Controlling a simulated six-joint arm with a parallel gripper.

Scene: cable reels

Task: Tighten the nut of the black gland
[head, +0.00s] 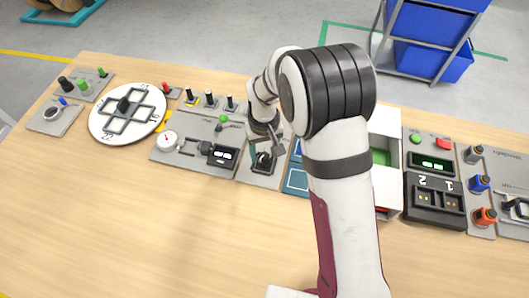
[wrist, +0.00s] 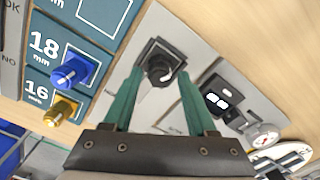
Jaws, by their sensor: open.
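A panel at the right of the head view carries a dark grey or black gland (head: 475,153), a blue gland (head: 479,183) and an orange gland (head: 485,216). My gripper (head: 268,143) is far to the left of them. In the wrist view, my gripper's (wrist: 160,74) green fingers are apart, with nothing held. A round black part on a square black base (wrist: 162,66) shows between the fingertips. It also shows beneath my gripper in the head view (head: 263,160). Whether the fingers touch it cannot be told. The glands are not in the wrist view.
A gauge panel (head: 186,160) stands left of my gripper, with a white dial disc (head: 96,122) beyond. A white open box (head: 386,140) and a green-display unit (head: 433,164) lie between my arm and the glands. A teal board holds blue (wrist: 70,72) and gold (wrist: 62,110) pieces. The front table is clear.

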